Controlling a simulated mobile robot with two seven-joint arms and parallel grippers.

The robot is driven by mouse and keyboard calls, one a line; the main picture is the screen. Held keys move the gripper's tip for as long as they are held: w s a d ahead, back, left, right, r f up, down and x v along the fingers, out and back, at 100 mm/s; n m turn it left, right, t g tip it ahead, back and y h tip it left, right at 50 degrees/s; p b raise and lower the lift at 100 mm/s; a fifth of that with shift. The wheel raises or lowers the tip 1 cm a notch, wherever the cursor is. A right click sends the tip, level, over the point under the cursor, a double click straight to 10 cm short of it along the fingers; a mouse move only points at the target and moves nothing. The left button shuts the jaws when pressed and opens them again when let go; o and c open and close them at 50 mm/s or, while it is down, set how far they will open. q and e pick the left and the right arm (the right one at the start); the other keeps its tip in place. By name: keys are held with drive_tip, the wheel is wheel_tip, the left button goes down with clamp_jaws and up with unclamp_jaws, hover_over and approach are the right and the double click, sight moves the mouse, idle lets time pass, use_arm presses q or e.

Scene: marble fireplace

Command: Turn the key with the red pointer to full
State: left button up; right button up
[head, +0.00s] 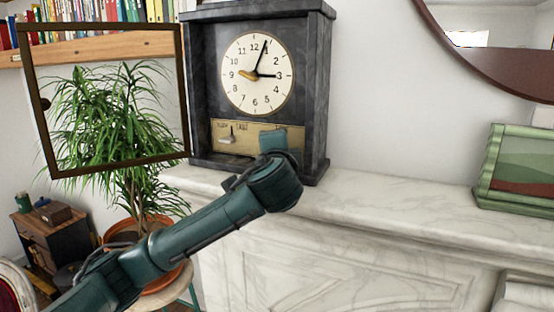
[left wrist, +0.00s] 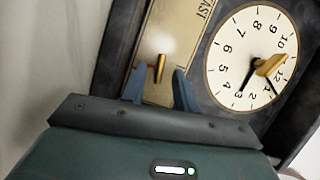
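The dark stone clock (head: 320,80) stands on the mantel with its glass door (head: 187,120) swung open to the left. A brass panel (head: 243,141) lies below the white dial (head: 258,98). In the left wrist view, a small brass key (left wrist: 160,68) with a bit of red, apparently its pointer, stands out from the panel (left wrist: 185,40). My left gripper (left wrist: 160,88) is open, one blue finger on each side of the key; contact cannot be told. In the head view my left gripper (head: 272,140) hides the panel's right part and the key. My right gripper is out of view.
A metal lever (head: 227,137) sits on the panel's left part, under small labels. A brass-coloured piece (head: 248,74) sticks out from the dial. A green frame (head: 485,170) stands on the marble mantel (head: 390,205) at right. A plant (head: 110,110) is behind the door.

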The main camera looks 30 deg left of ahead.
use_arm(q)
drive_tip(key=b+v, duration=0.2)
drive_tip(key=v, duration=1)
drive_tip(key=shift+s, duration=0.15)
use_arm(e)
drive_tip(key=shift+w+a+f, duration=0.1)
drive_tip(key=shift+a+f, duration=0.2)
